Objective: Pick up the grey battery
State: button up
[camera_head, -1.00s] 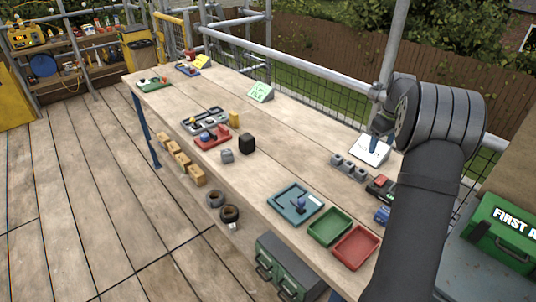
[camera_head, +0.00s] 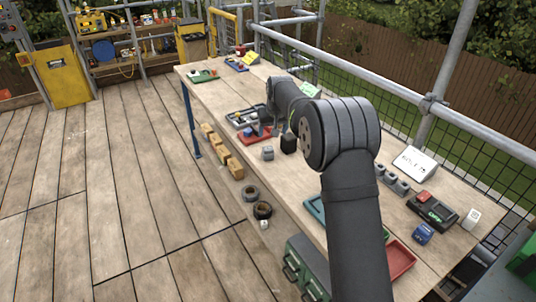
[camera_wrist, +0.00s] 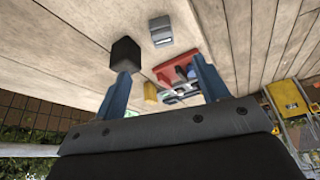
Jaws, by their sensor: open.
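A small grey block (camera_head: 267,153), which looks like the grey battery, stands on the wooden workbench (camera_head: 225,95) near its front edge. It also shows in the wrist view (camera_wrist: 161,31), at the top between the line of the two fingers. My gripper (camera_wrist: 164,80) is open and empty, with its two blue fingers wide apart. It is above the bench, apart from the grey block. In the head view, my gripper is small and partly hidden by my arm, near the red tray.
A black block (camera_head: 289,143) stands right beside the grey block; it shows near the left finger in the wrist view (camera_wrist: 125,54). A red tray (camera_head: 250,136) with small items lies behind. A charger (camera_head: 432,209) and a blue block (camera_head: 422,234) lie at the right.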

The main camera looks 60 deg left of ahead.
aim_at(269, 151)
jog(key=x, duration=1)
jog(key=shift+w+f, duration=0.1)
jog(key=shift+f, duration=0.1)
jog(key=shift+s+x, duration=0.15)
jog(key=shift+x, duration=1.25)
jog(key=shift+s+x, duration=0.2)
jog(key=shift+x, duration=1.15)
jog(key=shift+d, duration=0.15)
jog(key=c, duration=1.2)
